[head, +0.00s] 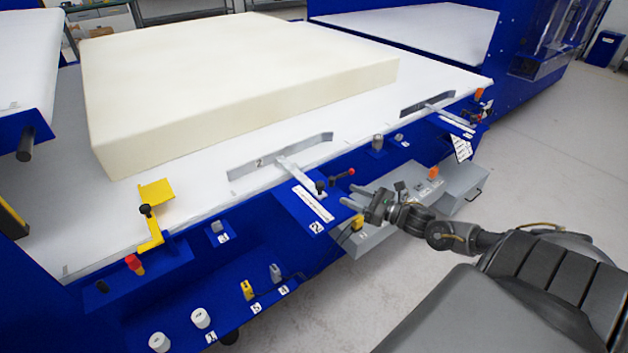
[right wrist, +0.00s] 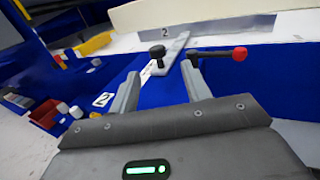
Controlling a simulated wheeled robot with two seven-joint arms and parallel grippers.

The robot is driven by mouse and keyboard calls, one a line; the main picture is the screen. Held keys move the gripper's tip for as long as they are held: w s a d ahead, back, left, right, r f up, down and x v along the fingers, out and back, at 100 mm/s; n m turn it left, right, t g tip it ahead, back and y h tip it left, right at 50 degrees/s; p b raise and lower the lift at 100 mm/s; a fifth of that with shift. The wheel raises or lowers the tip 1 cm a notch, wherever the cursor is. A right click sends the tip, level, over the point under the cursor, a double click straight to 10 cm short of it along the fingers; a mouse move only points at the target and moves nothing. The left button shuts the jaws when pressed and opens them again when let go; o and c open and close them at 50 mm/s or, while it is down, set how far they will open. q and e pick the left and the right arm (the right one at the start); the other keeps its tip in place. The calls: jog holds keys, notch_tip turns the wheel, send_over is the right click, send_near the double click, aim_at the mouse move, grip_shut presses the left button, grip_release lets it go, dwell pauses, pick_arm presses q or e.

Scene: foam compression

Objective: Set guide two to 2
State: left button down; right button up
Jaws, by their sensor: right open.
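Guide two is a grey metal fence (head: 250,168) marked 2, lying on the white table beside the foam block, with an arm running to the front edge. A black knob (head: 320,186) stands at the arm's front end, by a white scale strip (head: 313,204). A lever with a red tip (head: 351,171) is just right of it. My right gripper (head: 349,196) is open and empty, in front of the knob and apart from it. In the right wrist view, the knob (right wrist: 157,52) shows beyond and between the open fingertips (right wrist: 160,74). My left gripper is not in view.
The cream foam block (head: 230,75) lies on the white table. A second guide (head: 425,103) is farther right. A yellow bracket (head: 152,228) stands at left. The floor (head: 545,160) at right is clear.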

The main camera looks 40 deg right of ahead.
aim_at(320, 184)
jog(key=shift+a, duration=0.1)
jog(key=shift+w+a+r, duration=0.2)
jog(key=shift+w, duration=0.15)
jog(key=x, duration=0.4)
jog(key=shift+w+a+p, duration=0.25)
jog(key=shift+w+p, duration=0.1)
jog(key=shift+p, duration=0.05)
jog(key=x, duration=0.4)
jog(key=shift+w+a+p, duration=0.15)
jog(key=shift+w+p, duration=0.2)
jog(key=shift+w+a+f, duration=0.15)
jog(key=shift+w+a, duration=0.05)
jog(key=shift+w, duration=0.25)
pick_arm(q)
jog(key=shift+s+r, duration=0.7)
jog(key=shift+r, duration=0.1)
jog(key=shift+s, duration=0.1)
